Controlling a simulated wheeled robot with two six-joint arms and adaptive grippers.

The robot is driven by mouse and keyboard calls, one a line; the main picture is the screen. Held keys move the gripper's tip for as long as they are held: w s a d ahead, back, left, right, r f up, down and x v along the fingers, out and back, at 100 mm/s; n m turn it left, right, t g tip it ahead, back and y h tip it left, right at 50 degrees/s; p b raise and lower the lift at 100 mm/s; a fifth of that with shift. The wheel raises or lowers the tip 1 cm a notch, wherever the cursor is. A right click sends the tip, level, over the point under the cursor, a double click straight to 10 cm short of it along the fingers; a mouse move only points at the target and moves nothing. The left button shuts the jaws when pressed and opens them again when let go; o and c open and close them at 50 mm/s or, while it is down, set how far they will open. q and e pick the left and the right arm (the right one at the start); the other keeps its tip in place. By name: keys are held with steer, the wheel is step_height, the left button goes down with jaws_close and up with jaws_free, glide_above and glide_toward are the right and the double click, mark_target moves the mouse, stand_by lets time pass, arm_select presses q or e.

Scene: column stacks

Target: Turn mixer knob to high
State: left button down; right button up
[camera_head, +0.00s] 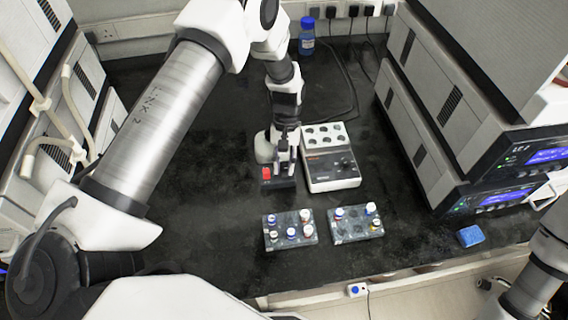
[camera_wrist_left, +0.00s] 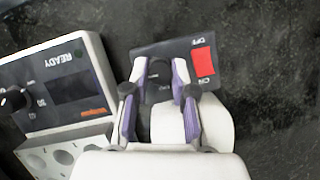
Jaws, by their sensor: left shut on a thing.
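The mixer is a small white unit with a black front panel (camera_head: 279,184). It stands left of the middle of the bench. In the left wrist view its panel (camera_wrist_left: 185,55) shows a red switch (camera_wrist_left: 204,61) marked ON and OFF, and a dark knob (camera_wrist_left: 160,74). My left gripper (camera_head: 284,165) reaches down over the panel. In the left wrist view its two purple-padded fingers (camera_wrist_left: 158,78) are shut on the knob, one on each side. The fingers hide part of the knob, so its setting cannot be read.
A white heating block (camera_head: 330,165) stands close to the right of the mixer. Two racks of capped vials (camera_head: 276,242) (camera_head: 346,238) lie in front. A blue-capped bottle (camera_head: 306,45) stands at the back. Instruments flank both sides. A blue sponge (camera_head: 470,236) lies front right.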

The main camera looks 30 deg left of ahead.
arm_select(q)
steer(key=shift+s+f, duration=0.1)
steer(key=c, duration=0.9)
jaws_free()
steer(key=shift+c, duration=0.2)
steer(key=v, duration=1.2)
